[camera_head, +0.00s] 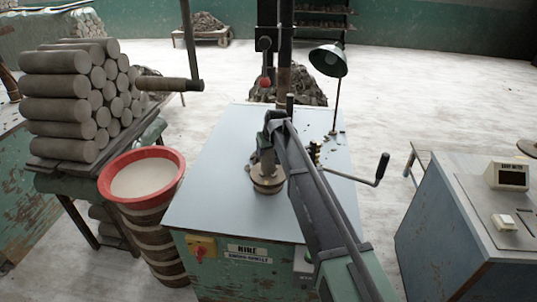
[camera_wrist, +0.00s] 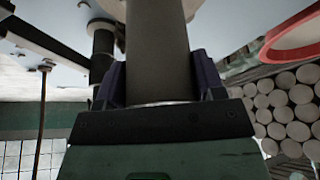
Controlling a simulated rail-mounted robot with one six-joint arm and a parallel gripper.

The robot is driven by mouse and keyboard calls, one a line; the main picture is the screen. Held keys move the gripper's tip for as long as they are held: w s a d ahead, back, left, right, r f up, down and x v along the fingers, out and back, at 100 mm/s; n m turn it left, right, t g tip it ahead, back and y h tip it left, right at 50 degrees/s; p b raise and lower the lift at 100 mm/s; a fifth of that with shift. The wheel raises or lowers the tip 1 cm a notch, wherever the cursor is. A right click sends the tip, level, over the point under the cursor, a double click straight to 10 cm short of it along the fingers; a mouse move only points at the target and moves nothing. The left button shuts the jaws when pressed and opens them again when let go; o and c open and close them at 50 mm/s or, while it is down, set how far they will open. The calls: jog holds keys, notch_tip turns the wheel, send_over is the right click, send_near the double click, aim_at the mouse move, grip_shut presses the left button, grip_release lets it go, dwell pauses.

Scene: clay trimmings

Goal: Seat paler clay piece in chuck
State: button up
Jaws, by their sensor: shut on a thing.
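My gripper (camera_head: 271,130) is above the machine table and partly hidden by my arm in the head view. In the wrist view my gripper (camera_wrist: 157,75) has its two dark fingers closed on either side of a grey clay piece (camera_wrist: 157,40). In the head view the clay piece (camera_head: 266,160) hangs roughly upright below the gripper. Its lower end is at the round brownish chuck (camera_head: 268,185) on the pale blue machine top. I cannot tell whether it rests inside the chuck or just above it.
A stack of grey clay cylinders (camera_head: 70,88) stands on a bench at left. A red-rimmed bucket (camera_head: 168,158) is beside the machine (camera_head: 215,205). A lamp (camera_head: 328,60) and a crank handle (camera_head: 381,170) are at right, with a blue cabinet (camera_head: 470,235) beyond.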

jog(key=o, duration=0.9)
jog(key=shift+f, duration=0.15)
jog(key=shift+c, duration=0.2)
jog(key=o, duration=0.5)
jog(key=shift+c, duration=0.2)
